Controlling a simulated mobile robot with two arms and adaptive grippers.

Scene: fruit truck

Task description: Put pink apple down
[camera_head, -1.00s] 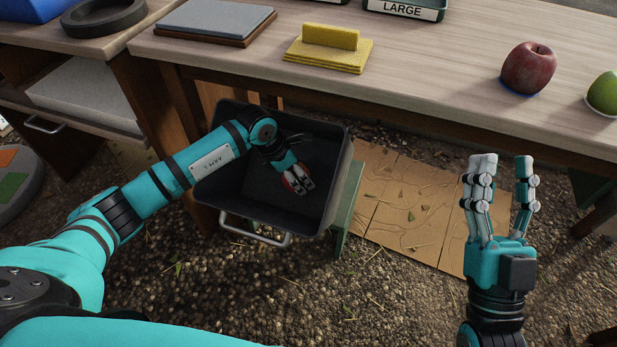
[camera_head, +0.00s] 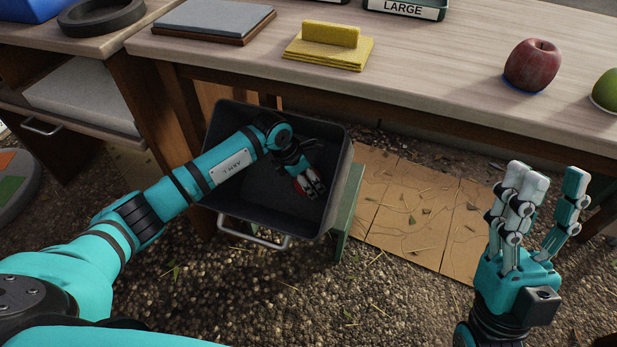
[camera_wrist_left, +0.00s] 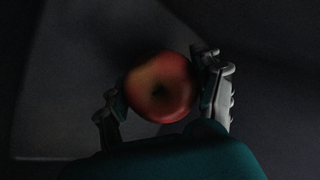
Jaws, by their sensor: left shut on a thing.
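In the head view, my left gripper (camera_head: 311,186) reaches down inside a dark grey bin (camera_head: 335,190). It is shut on a red-pink apple (camera_head: 302,186), which is mostly hidden by the fingers. In the left wrist view, the apple (camera_wrist_left: 160,88) sits between the fingers of my left gripper (camera_wrist_left: 165,92), with dark bin surfaces around it. I cannot tell whether the apple touches the bin floor. My right gripper (camera_head: 548,190) is open and empty, raised to the right of the bin.
A wooden table (camera_head: 440,60) runs along the back, with another red apple (camera_head: 532,66), a green fruit (camera_head: 606,90) and a yellow sponge-like block (camera_head: 328,48) on it. Flattened cardboard (camera_head: 415,215) lies on the gravel right of the bin.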

